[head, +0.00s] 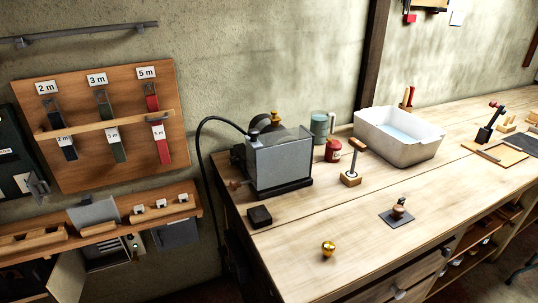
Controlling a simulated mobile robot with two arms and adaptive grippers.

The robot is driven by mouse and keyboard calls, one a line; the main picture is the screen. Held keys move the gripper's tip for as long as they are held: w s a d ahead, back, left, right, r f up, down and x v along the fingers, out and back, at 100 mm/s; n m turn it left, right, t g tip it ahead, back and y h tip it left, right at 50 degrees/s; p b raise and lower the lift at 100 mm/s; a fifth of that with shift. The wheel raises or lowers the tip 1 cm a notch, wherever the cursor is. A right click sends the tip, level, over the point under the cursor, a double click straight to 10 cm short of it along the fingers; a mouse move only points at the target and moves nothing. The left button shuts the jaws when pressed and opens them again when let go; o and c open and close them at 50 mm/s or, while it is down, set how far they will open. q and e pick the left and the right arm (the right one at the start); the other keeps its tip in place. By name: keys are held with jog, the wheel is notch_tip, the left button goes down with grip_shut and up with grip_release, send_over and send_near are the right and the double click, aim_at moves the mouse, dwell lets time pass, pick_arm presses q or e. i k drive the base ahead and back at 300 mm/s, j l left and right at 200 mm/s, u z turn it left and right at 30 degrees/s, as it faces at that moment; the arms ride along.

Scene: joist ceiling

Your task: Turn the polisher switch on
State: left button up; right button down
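What looks like the polisher (280,160) is a grey metal box on a black base at the left end of the wooden workbench. A dark rounded part with a brass-coloured piece (276,118) shows behind its top. A black hose or cable (202,150) arches from it down the wall to the left. A small black block (260,216) sits on the bench in front of it, and a small copper-coloured part (236,184) sticks out at its left side. I cannot tell which of these, if any, is the switch, or its position. Neither gripper is in view.
A strap board (100,128) hangs at left. The bench's front-left is mostly clear.

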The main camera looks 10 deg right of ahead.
aim_at(233, 160)
jog(key=i+j, duration=0.2)
jog(key=j, duration=0.2)
jog(key=i+j, duration=0.15)
jog(key=j, duration=0.2)
jog(key=i+j+z, duration=0.1)
jog(key=j, duration=0.3)
jog(key=i, duration=0.1)
